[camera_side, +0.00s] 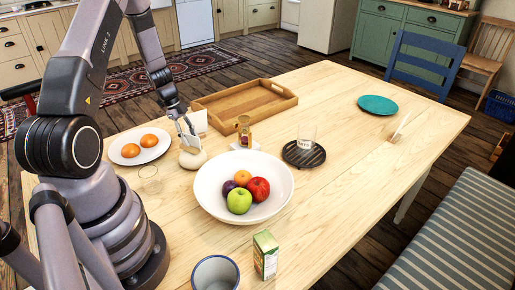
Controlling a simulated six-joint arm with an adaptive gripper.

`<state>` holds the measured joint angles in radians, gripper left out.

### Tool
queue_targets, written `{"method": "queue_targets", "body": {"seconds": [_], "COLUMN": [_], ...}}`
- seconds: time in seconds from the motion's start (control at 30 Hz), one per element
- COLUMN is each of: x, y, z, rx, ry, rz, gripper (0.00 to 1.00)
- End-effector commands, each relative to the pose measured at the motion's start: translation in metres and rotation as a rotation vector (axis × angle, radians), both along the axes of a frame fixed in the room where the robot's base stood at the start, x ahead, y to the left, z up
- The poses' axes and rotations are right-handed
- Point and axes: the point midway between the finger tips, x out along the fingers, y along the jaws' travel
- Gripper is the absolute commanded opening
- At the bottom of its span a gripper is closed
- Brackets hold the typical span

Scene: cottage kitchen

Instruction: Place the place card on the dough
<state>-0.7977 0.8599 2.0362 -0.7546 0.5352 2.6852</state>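The pale, round dough (192,159) sits on the wooden table, left of the fruit bowl. My gripper (187,138) points down directly above the dough, very close to it; I cannot tell if they touch. A small pale, flat piece shows at the fingertips, too small to tell whether it is a card or part of the gripper. A white upright piece (198,121) stands just behind the gripper, partly hidden; it may be the place card. Whether the fingers are open or shut is not clear.
A white fruit bowl (212,205), a plate with two oranges (153,147), a clear glass (149,174) and a jar (244,133) surround the dough. A wooden tray (225,93) lies behind. A dark trivet (291,158) bears a clear, lettered item. The table's right side is mostly free.

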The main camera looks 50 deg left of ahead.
Motion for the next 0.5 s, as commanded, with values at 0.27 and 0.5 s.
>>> {"method": "queue_targets", "body": {"seconds": [0.27,0.5], "x": [0.000,-0.007], "y": [0.003,0.022], "z": [0.011,0.057], "rx": [0.001,0.006], "ry": [-0.003,-0.006], "rz": [0.000,0.001], "gripper": [0.33,0.33]}}
